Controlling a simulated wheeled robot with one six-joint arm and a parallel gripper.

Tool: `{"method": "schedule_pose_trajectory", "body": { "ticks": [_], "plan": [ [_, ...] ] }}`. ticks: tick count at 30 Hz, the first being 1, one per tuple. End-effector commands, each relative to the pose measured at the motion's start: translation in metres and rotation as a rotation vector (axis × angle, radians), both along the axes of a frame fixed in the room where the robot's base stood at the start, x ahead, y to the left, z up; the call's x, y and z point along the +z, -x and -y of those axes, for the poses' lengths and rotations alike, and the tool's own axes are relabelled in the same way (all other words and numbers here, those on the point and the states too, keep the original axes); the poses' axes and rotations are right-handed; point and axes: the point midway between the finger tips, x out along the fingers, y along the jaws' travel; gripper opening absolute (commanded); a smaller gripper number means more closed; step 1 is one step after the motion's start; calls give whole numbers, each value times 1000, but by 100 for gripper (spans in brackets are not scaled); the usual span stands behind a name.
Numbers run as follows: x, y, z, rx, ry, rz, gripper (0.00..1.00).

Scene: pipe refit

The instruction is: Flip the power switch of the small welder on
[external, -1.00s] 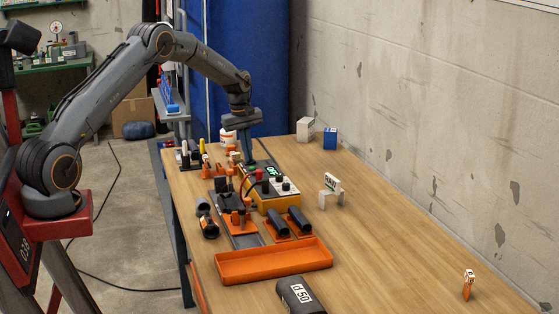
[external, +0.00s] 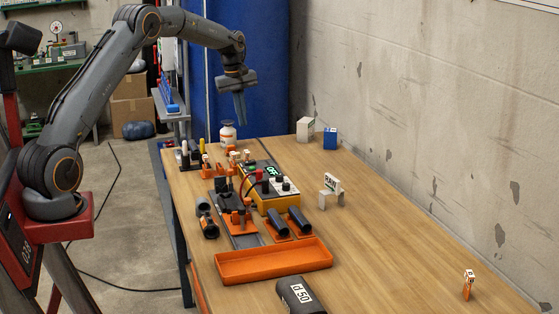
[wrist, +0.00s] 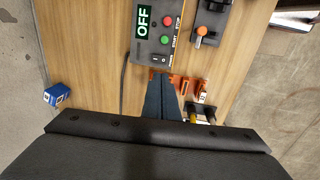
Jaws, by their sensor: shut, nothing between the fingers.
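The small welder (external: 282,204) is a yellow-orange box with a pale face and dark knobs on the bench in the external view. In the wrist view this panel (wrist: 152,45) shows OFF, a red STOP button, a green START button and a black rocker power switch (wrist: 159,58) marked I and O. The rocker's tilt is too small to tell. My gripper (external: 242,122) is shut and empty, raised above the bench behind the panel. In the wrist view its fingertips (wrist: 162,76) point just below the rocker.
An orange tray (external: 274,264), black pipes in orange holders (external: 288,222) and a dark grey cylinder (external: 299,294) lie nearer the camera. A blue box (external: 330,138) stands by the wall. The bench's right side is mostly clear.

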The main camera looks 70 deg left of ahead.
Motion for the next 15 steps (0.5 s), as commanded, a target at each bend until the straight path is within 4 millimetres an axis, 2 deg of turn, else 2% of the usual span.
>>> {"method": "schedule_pose_trajectory", "body": {
  "ticks": [4, 15],
  "plan": [
    [7, 1, 0, 0, 0, 0, 0],
    [8, 1, 0, 0, 0, 0, 0]
  ]
}}
